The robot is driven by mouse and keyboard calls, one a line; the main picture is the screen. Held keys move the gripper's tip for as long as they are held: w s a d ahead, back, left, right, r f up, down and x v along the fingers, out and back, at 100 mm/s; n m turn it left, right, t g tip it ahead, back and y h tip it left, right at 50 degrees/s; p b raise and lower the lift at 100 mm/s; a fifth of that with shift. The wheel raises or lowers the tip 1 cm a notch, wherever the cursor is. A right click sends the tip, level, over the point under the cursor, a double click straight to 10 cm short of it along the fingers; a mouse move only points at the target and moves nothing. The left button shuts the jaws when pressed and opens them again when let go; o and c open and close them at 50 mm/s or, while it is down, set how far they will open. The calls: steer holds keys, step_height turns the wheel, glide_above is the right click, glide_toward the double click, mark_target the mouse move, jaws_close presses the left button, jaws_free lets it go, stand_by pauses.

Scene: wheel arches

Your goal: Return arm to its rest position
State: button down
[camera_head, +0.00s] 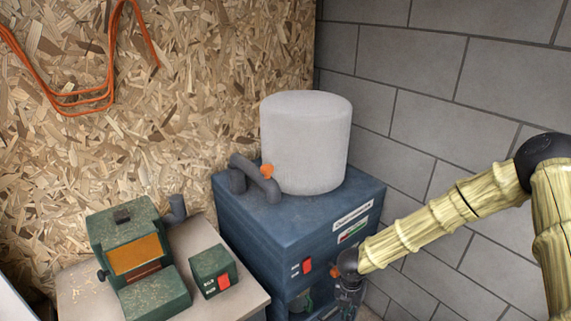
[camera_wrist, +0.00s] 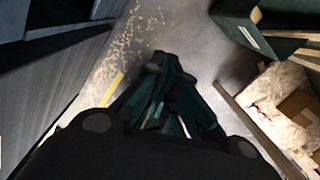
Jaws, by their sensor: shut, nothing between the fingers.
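My arm (camera_head: 430,232), with pale yellow ribbed sleeves and dark joints, comes in from the right and reaches down to the left. My gripper (camera_head: 346,296) hangs at its end, in front of the right part of the blue cabinet (camera_head: 262,238), and points downward. I cannot tell from the head view whether it touches the cabinet. In the wrist view the dark green fingers of my gripper (camera_wrist: 168,75) are together and hold nothing. Below them is grey floor.
A white drum (camera_head: 305,145) stands on the cabinet beside grey pipes (camera_head: 262,182). At left, a bench (camera_head: 75,288) bears a green machine (camera_head: 130,245) and a green switch box (camera_head: 213,270). A grey block wall (camera_head: 440,85) stands behind my arm. Floor (camera_wrist: 195,40) shows between furniture.

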steer(key=s+d+f+n+t+h+b, duration=0.1)
steer(key=s+f+n+b, duration=0.1)
steer(key=s+f+n, duration=0.7)
steer(key=s+d+f+n+t+b, duration=0.1)
steer(key=s+f+n+b, duration=0.15)
steer(key=s+n, duration=0.8)
steer(key=s+d+f+n+g+y+b, duration=0.1)
steer(key=s+f+n+g+b, duration=0.1)
steer(key=s+n, duration=1.2)
steer(key=n, duration=0.8)
steer(key=shift+s+f+y+b, duration=0.2)
steer(key=shift+s+y+b, duration=0.1)
steer(key=shift+y, duration=0.1)
steer(key=shift+w+d, duration=0.1)
